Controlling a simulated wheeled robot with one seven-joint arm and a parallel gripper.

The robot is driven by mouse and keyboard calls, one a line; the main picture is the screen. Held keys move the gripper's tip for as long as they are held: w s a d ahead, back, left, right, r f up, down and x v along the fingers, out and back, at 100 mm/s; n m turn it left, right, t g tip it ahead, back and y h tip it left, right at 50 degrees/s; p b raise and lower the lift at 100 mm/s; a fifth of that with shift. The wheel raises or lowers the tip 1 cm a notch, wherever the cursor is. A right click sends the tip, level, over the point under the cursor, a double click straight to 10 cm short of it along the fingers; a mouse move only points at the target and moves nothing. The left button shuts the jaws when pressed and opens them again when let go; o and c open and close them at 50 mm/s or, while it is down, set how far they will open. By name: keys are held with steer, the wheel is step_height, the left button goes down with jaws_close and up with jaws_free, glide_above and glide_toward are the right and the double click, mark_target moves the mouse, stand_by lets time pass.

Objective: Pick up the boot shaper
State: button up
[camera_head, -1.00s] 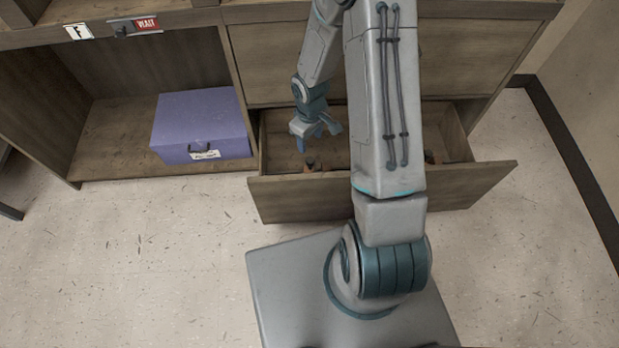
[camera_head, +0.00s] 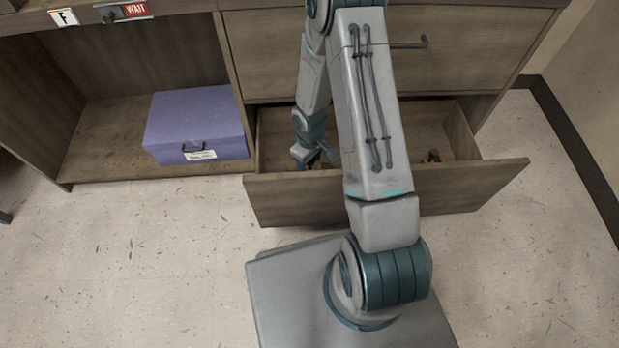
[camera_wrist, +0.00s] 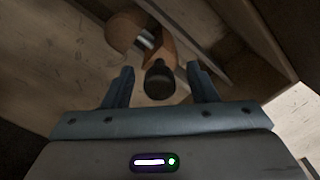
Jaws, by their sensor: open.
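The boot shaper (camera_wrist: 160,52) is a brown, wood-like piece with a pale metal part and a dark rounded end (camera_wrist: 159,82). In the wrist view it lies inside the open drawer, and its dark end shows between my gripper's two fingers. My gripper (camera_wrist: 160,84) is open, with a finger on each side of that end and gaps left and right; I cannot tell any contact. In the head view my gripper (camera_head: 317,160) is down in the left part of the drawer (camera_head: 380,197), where my arm and the drawer front hide most of the shaper.
A small dark brown object (camera_head: 433,156) lies in the right part of the drawer. A purple box (camera_head: 195,125) sits on the shelf left of the drawer. A closed drawer with a handle (camera_head: 410,43) is above. The drawer walls stand close around my gripper.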

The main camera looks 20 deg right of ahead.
jaws_close()
steer(key=shift+r, duration=0.15)
